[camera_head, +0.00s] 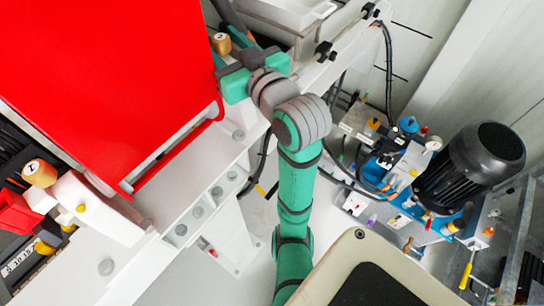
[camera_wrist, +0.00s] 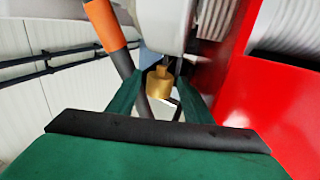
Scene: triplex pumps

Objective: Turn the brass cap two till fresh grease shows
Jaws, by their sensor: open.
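A brass cap (camera_head: 221,43) with a dark mark on its face sits at the far upper end of the red-and-white machine; I cannot read the mark for certain. My gripper (camera_head: 229,53) is right at this cap. In the wrist view the brass cap (camera_wrist: 160,83) lies between the two green fingers of my gripper (camera_wrist: 159,96). The fingers stand open, one on each side, with a visible gap to the cap. Another brass cap (camera_head: 39,173), marked 1, is at the near left end. No grease can be made out.
A red cover (camera_head: 110,75) fills the upper left and also stands close on the right in the wrist view (camera_wrist: 270,100). An orange-ended hose (camera_wrist: 105,25) runs left of the cap. A black motor with a blue pump unit (camera_head: 470,165) stands at the right.

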